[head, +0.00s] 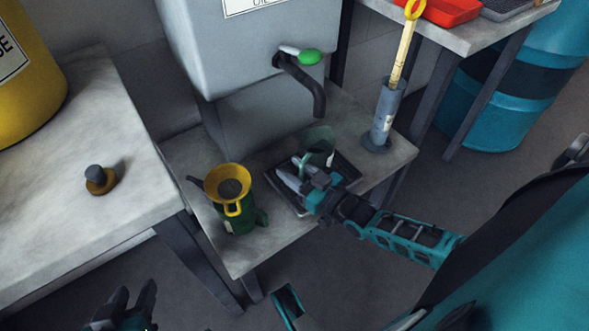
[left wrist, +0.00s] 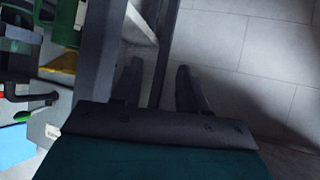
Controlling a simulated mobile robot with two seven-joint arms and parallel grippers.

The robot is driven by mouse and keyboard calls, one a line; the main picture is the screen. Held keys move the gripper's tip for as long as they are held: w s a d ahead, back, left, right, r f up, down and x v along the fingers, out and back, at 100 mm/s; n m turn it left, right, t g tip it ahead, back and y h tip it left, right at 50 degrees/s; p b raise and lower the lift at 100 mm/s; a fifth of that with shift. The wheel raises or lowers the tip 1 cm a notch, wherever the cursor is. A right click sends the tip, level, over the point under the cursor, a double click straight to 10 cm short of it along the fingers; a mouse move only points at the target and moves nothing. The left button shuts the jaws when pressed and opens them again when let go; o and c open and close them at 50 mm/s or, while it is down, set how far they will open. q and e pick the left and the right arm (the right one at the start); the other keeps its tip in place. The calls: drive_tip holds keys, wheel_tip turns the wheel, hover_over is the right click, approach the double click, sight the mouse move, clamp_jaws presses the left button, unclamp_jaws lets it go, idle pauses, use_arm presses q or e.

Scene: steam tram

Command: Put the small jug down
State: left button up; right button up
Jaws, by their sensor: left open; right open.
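The small jug (head: 319,143), a dark grey-green vessel, stands upright on the black drip tray (head: 345,165) on the low bench, just below the tank's spout. My right gripper (head: 293,171) is open at the near side of the jug and covers its lower part and handle area. I cannot tell whether the fingers touch it. My left gripper (head: 135,299) is open and empty at the lower left, over the floor. Its spread fingers also show in the left wrist view (left wrist: 158,88) with only floor and a bench leg between and beyond them.
A green can (head: 238,219) with a yellow funnel (head: 229,180) stands left of the tray. A grey tank has a bent spout (head: 311,92) and green-handled tap (head: 309,57). A grey pump (head: 383,115) stands at the bench's right end. The left table is mostly bare.

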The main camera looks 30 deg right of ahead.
drive_tip(key=shift+s+r, duration=0.15)
drive_tip(key=shift+s, duration=0.1)
drive_tip(key=p+v, duration=0.3)
drive_tip(key=v, duration=0.8)
use_arm(q)
drive_tip(key=shift+s+a+r, duration=0.15)
drive_tip(key=shift+a+r, duration=0.25)
drive_tip(key=shift+r, duration=0.3)
use_arm(e)
drive_tip(key=a+r+g+h, duration=0.1)
drive_tip(key=a+r+g, duration=0.1)
drive_tip(key=a, duration=0.4)
drive_tip(key=a+r+g+h, duration=0.1)
drive_tip(key=a+r+g, duration=0.2)
drive_tip(key=a, duration=0.4)
drive_tip(key=shift+s+a+g, duration=0.15)
drive_tip(key=shift+s+g, duration=0.25)
drive_tip(key=shift+g, duration=0.4)
drive_tip(key=shift+r, duration=0.15)
